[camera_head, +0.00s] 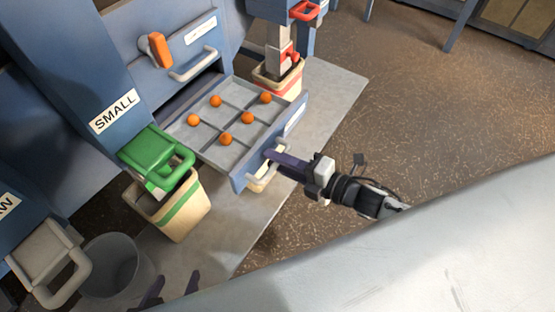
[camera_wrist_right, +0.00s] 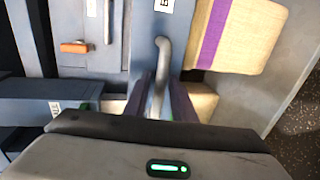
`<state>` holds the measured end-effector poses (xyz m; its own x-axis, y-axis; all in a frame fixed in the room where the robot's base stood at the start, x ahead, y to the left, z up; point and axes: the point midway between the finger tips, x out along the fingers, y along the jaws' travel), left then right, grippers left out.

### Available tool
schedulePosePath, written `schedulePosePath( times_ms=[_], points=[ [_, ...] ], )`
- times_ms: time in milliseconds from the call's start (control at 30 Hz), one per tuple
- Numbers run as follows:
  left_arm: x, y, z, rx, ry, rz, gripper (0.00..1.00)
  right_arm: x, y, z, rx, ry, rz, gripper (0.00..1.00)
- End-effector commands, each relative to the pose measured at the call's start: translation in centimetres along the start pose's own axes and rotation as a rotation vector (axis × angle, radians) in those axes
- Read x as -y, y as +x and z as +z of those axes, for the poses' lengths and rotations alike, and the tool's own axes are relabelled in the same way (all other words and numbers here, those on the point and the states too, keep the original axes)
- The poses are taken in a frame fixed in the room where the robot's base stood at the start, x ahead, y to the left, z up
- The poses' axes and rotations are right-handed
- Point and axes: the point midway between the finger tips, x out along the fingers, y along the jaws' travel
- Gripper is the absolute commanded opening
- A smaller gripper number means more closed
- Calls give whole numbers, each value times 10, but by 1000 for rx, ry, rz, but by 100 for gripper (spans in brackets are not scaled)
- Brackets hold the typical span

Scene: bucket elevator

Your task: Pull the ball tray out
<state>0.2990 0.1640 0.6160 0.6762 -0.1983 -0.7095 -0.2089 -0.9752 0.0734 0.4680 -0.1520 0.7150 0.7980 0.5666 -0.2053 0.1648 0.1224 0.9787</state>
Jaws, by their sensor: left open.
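The ball tray (camera_head: 215,152) is a grey, divided drawer with a blue front, and it stands out from the blue machine. Several orange balls (camera_head: 226,139) sit in its compartments. Its pale handle (camera_head: 252,179) is on the front and also shows as a grey bar in the right wrist view (camera_wrist_right: 163,46). My right gripper (camera_head: 270,157) is at this handle, its purple fingers on either side of the bar and closed on it. My left gripper (camera_head: 171,286) is open and empty at the bottom edge of the head view, only its fingertips showing.
A bin with a green stripe (camera_head: 183,211) stands left of the tray under a green-handled chute marked SMALL (camera_head: 115,111). A red-striped bin (camera_head: 277,82) stands behind the tray. A clear bucket (camera_head: 108,265) is at lower left. The floor to the right is open.

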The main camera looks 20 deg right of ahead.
Motion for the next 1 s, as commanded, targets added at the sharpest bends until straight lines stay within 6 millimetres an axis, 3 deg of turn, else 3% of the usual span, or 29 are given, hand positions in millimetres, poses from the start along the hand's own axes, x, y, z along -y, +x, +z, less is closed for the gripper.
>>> schedulePosePath(
  times_ms=[433,800,1000],
  points=[
    [-2,0,0,2,1,4,59,1,-8,-2,-1,3,-2,31],
    [-2,-2,-2,-1,0,4,59,1,-73,-1,-1,3,-4,31],
    [-2,-2,-3,-3,0,3,59,1,-97,-1,0,2,-2,31]
  ],
)
